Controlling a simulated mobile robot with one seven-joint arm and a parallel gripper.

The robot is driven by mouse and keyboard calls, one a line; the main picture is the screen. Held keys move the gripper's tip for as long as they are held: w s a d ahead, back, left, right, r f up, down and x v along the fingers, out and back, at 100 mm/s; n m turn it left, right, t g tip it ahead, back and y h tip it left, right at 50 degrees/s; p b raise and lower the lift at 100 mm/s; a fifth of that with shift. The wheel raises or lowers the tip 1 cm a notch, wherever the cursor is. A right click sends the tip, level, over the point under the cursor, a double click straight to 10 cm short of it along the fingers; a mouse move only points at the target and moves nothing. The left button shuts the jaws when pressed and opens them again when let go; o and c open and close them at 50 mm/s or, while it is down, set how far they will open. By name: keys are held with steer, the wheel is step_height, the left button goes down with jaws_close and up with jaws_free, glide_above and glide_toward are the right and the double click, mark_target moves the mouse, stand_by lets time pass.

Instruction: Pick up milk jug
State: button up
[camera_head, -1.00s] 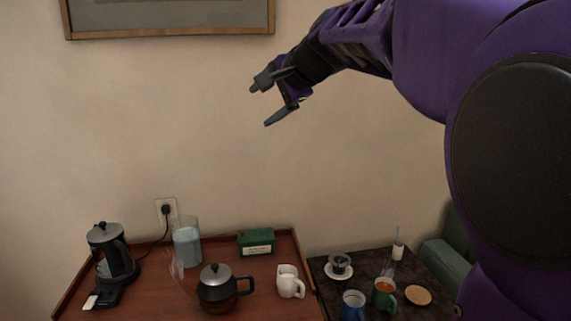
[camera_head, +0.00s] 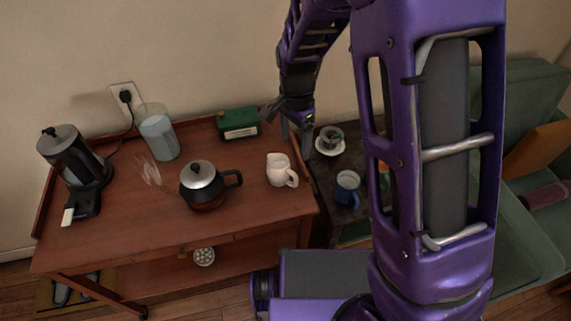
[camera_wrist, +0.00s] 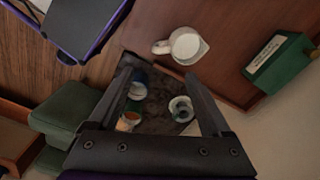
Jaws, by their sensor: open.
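The milk jug (camera_head: 279,169) is small and white with a handle on its right side. It stands upright at the right end of the wooden table, and its handle shows at the left in the wrist view (camera_wrist: 187,45). My gripper (camera_head: 286,119) is above the table's back right edge, behind and above the jug. In the wrist view my gripper (camera_wrist: 168,80) has its fingers apart and nothing between them but the scene below. The jug lies beyond the fingertips, apart from them.
A green box (camera_head: 238,123) stands behind the jug. A dark teapot (camera_head: 203,186) is to its left, near a glass pitcher (camera_head: 158,135) and a kettle (camera_head: 73,158). On the dark side table are a blue mug (camera_head: 347,188) and a cup on a saucer (camera_head: 331,141).

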mark_target(284, 174)
step_height(284, 174, down, 16)
steer(key=shift+f+b, duration=0.1)
steer(key=shift+b, duration=0.7)
jaws_close()
